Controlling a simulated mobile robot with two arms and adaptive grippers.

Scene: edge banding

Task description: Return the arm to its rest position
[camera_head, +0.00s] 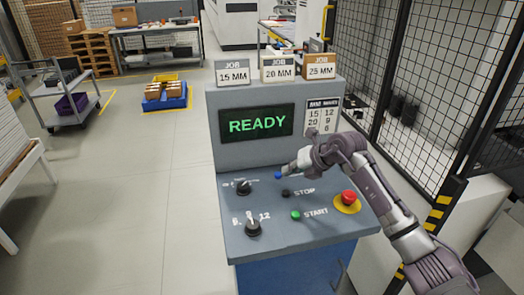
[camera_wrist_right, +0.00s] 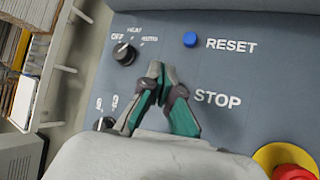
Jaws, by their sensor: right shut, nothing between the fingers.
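My right arm reaches in from the right over the control console (camera_head: 330,235). My right gripper (camera_head: 287,170) is shut and empty beside the blue RESET button (camera_head: 278,176). In the wrist view the shut fingertips (camera_wrist_right: 160,70) are over the panel between a black HEAT knob (camera_wrist_right: 124,54) and the STOP label (camera_wrist_right: 217,98). The blue button (camera_wrist_right: 190,39) is in plain view there, up and right of the fingertips. The gap between fingertips and panel is hard to judge. My left gripper is not in view.
The display (camera_head: 257,123) reads READY. The panel has a black STOP button (camera_head: 285,193), green START button (camera_head: 296,215), red emergency button (camera_head: 348,197) and lower knob (camera_head: 253,227). JOB cards (camera_head: 232,72) stand on top.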

